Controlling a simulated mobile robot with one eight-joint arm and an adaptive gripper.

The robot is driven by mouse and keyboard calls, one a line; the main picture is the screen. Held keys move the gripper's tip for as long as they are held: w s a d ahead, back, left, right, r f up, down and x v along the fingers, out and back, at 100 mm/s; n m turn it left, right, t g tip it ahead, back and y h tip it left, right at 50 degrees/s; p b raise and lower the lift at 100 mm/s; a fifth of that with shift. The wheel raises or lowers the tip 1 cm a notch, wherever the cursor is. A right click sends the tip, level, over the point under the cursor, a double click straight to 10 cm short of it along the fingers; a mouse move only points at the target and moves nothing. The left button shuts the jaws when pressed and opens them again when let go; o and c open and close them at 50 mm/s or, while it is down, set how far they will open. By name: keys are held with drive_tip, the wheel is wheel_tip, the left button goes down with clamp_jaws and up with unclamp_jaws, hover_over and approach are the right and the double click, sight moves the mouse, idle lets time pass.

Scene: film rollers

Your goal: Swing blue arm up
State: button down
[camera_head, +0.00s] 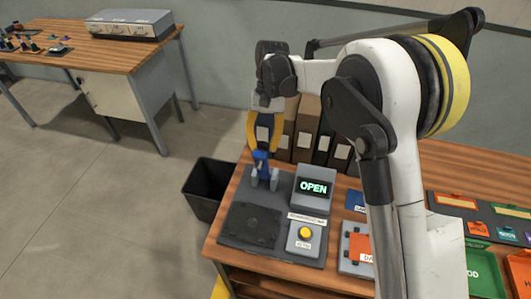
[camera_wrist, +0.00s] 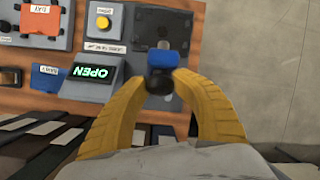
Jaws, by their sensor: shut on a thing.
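The blue arm (camera_head: 261,166) stands on the grey device base (camera_head: 243,228) near the left end of the wooden bench. In the wrist view the blue arm (camera_wrist: 163,59) has a dark end piece (camera_wrist: 159,82) between the fingertips. My gripper (camera_wrist: 160,82) has two yellow fingers, closed on that dark end from both sides. In the head view my gripper (camera_head: 262,146) reaches down from above to the blue arm. A display (camera_head: 314,187) beside it reads "OPEN". A yellow button (camera_head: 305,234) sits in front of the display. The exact tilt of the arm is hard to tell.
Several upright binders (camera_head: 306,125) stand behind the device. A black bin (camera_head: 207,188) is on the floor left of the bench. An orange-faced box (camera_head: 360,248) and coloured trays (camera_head: 484,270) lie to the right. Another table (camera_head: 90,45) stands at the back left.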

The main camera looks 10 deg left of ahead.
drive_tip(key=shift+w+d+g, duration=0.25)
drive_tip(key=shift+w+g, duration=0.45)
drive_tip(key=shift+w, duration=0.55)
drive_tip(key=c, duration=1.1)
unclamp_jaws()
drive_tip(key=shift+f, duration=0.1)
drive_tip(key=shift+o, duration=0.2)
drive_tip(key=shift+w, duration=0.1)
drive_tip(key=v, duration=1.2)
